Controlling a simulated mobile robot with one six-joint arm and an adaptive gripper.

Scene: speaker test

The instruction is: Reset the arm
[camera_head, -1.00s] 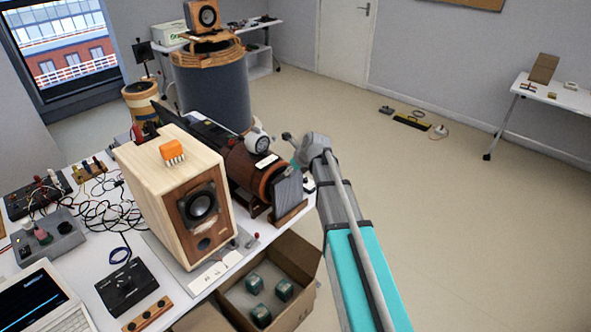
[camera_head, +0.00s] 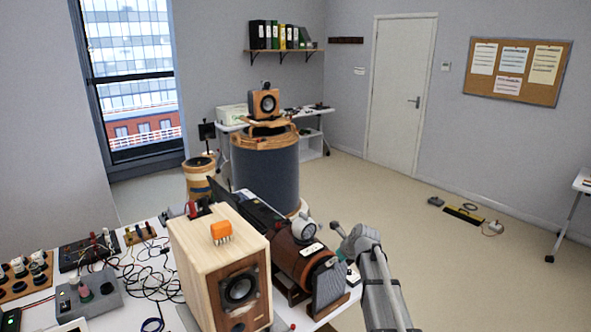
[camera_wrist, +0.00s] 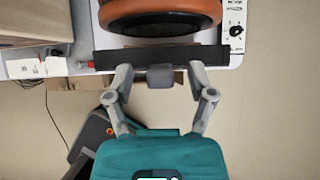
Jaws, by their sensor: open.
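My gripper (camera_wrist: 160,74) is open in the wrist view, its two grey fingers spread apart above the table's edge. A small dark grey block (camera_wrist: 160,77) shows between the fingertips; I cannot tell whether it is touched, but no finger closes on it. In the head view, my gripper and forearm are at the lower middle right, beside the brown cylindrical device (camera_head: 300,250) with a dark flat end plate (camera_head: 329,287). The fingertips are hard to make out there.
A wooden speaker box (camera_head: 215,275) with an orange block (camera_head: 221,232) on top stands on the cluttered table. A dark blue drum (camera_head: 265,170) carrying another speaker (camera_head: 264,104) stands behind. Open floor (camera_head: 480,270) lies to the right.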

